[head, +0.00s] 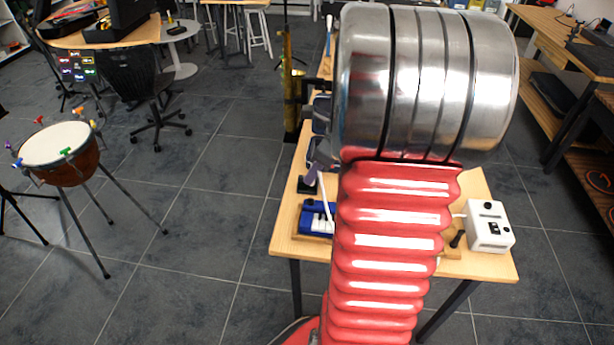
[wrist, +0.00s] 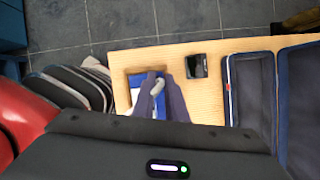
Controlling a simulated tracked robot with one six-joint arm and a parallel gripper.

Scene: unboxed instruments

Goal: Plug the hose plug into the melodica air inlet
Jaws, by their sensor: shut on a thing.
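The blue melodica (head: 318,208) with white keys lies on the wooden table, partly hidden behind my red arm. It also shows in the wrist view (wrist: 136,80), partly covered by my fingers. My gripper (head: 312,178) is above the table, near the melodica, and shut on the pale hose end (wrist: 161,86), where the plug is mostly hidden between the fingers. The gripper fingers also show in the wrist view (wrist: 161,90). The white hose (head: 325,195) hangs from the gripper down towards the melodica. The air inlet cannot be made out.
A small black block (wrist: 196,66) stands on the table beside the melodica. Dark open cases (wrist: 252,85) lie to the right in the wrist view. A white box with knobs (head: 490,226) sits at the table's right. A drum (head: 58,145) stands on the floor at left.

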